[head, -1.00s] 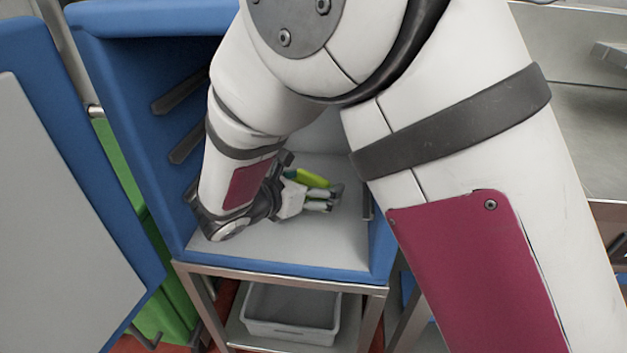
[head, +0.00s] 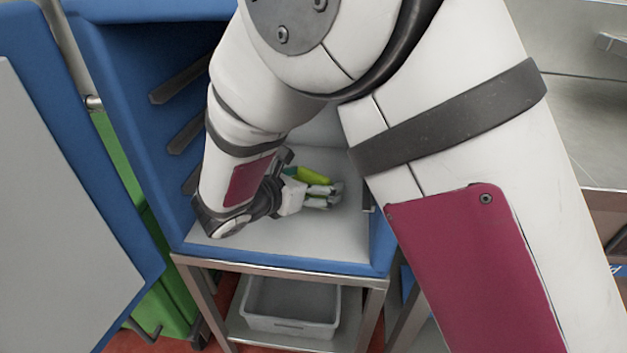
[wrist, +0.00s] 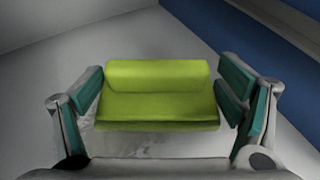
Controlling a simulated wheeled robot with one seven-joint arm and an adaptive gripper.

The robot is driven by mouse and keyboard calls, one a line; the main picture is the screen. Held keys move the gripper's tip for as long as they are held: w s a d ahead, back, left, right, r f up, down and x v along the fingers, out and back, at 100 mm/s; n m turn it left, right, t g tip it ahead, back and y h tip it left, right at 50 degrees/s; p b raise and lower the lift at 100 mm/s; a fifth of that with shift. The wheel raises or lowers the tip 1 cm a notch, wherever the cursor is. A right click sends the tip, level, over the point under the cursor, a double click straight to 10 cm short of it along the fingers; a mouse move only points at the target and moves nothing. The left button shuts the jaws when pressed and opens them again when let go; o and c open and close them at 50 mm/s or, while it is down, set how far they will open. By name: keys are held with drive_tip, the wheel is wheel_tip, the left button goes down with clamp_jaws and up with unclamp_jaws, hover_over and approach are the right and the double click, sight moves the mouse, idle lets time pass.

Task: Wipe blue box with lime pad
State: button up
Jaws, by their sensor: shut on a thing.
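The blue box (head: 290,262) stands open, with blue walls and a pale grey inner floor. My arm reaches in through its open front. My gripper (head: 322,193) is low inside, just above or on the floor, pointing right. It is shut on the lime pad (head: 314,176). In the wrist view the lime pad (wrist: 158,95) sits between the two teal-padded fingers, over the pale floor. A grey smudge (wrist: 150,148) shows on the floor just below the pad. I cannot tell for certain whether the pad touches the floor. My arm hides part of the back and left interior.
The blue-edged door (head: 75,200) hangs open at the left. Dark rails (head: 185,135) stick out from the box's left inner wall. A metal stand (head: 290,277) carries the box, with a grey tub (head: 290,308) on its lower shelf. A steel counter is at the right.

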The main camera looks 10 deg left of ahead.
drive_tip(key=shift+f+b, duration=0.6)
drive_tip(key=shift+f, duration=0.35)
